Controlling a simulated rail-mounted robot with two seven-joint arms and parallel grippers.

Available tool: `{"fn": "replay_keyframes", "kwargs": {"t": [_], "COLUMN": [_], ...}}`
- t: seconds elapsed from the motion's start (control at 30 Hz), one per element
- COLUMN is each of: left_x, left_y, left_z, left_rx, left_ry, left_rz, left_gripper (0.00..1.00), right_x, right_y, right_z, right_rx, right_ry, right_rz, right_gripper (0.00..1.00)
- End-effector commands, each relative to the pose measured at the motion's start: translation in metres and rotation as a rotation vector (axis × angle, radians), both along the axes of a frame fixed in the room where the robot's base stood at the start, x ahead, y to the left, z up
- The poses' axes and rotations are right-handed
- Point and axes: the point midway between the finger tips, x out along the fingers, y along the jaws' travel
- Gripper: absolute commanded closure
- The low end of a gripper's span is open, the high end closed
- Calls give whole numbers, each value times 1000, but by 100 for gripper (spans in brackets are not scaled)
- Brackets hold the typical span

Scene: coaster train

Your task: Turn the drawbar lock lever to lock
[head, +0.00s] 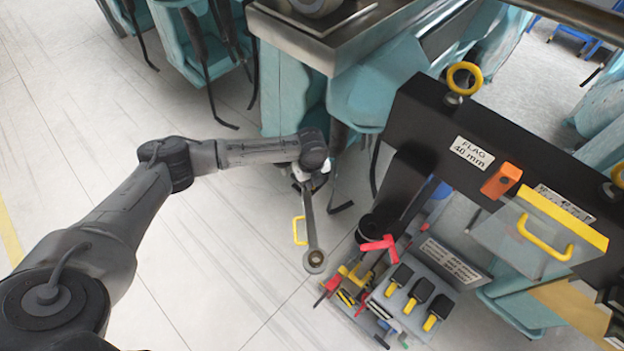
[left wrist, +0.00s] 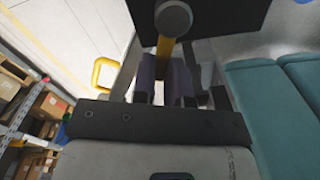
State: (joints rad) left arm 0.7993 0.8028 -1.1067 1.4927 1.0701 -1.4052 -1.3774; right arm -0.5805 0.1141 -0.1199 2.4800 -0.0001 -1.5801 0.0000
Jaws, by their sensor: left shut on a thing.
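The drawbar (head: 309,225) is a grey metal bar with a round eye at its lower end, beside the teal coaster car. A yellow loop handle (head: 299,230) is at its left side, and a yellow loop also shows in the left wrist view (left wrist: 103,74). My left gripper (head: 317,181) is at the bar's upper end. In the left wrist view its padded fingers (left wrist: 164,80) are closed around the yellow shaft of the lock lever (left wrist: 165,47), which has a round grey knob. The lever is hidden behind my wrist in the head view. My right gripper is out of view.
A black beam labelled "FLAG 40 mm" (head: 473,151) stands to the right, with yellow rings and an orange block. Below it is a rack of yellow-and-black tools (head: 413,300) and a red knob (head: 379,244). The floor left of the drawbar is clear.

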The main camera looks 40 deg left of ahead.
Motion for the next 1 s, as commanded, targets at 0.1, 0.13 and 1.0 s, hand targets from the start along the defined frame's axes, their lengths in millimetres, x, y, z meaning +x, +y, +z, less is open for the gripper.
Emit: {"fn": "replay_keyframes", "kwargs": {"t": [0.1,0.13,1.0], "left_x": [-3,-4,-27], "left_y": [1,2,31], "left_z": [2,3,1], "left_rx": [-1,-1,0], "left_ry": [0,0,0], "left_rz": [-57,-76,-867], "left_gripper": [100,100,100], "right_x": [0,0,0], "right_y": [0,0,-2], "right_z": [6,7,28], "right_rx": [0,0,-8], "right_ry": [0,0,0], "right_rz": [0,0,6], "right_gripper": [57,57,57]}}
